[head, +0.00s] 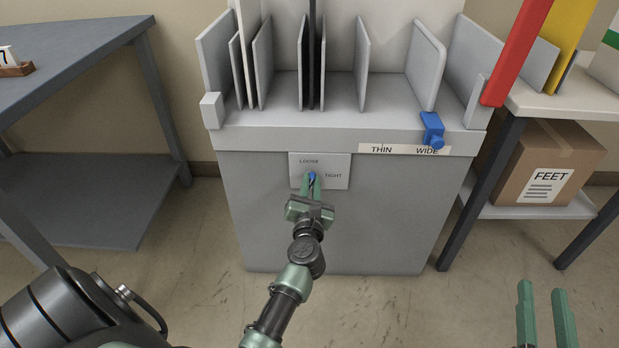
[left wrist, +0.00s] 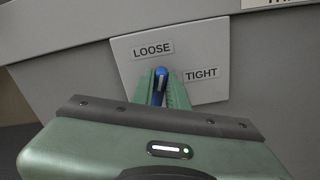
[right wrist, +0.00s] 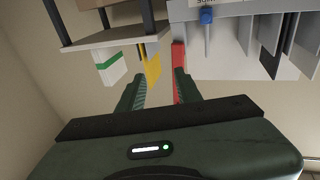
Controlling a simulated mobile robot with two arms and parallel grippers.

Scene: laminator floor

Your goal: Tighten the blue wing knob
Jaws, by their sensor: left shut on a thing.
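The blue wing knob (head: 312,176) sits on a light plate (head: 341,164) on the front of the grey machine. The plate reads LOOSE above the knob and TIGHT to its right. In the left wrist view the knob (left wrist: 161,73) stands upright, its white mark up toward LOOSE. My left gripper (head: 311,180) has its green fingers on either side of the knob and is shut on it; the fingers hide the knob's lower part. My right gripper (head: 545,288) is open and empty at the lower right, apart from the machine; its fingers show in the right wrist view (right wrist: 156,82).
A blue clamp (head: 432,130) sits on the machine's edge by the THIN–WIDE strip (head: 404,149). Upright grey dividers (head: 361,65) stand on top. A grey table (head: 70,58) is at left; a shelf with a FEET box (head: 549,165) is at right.

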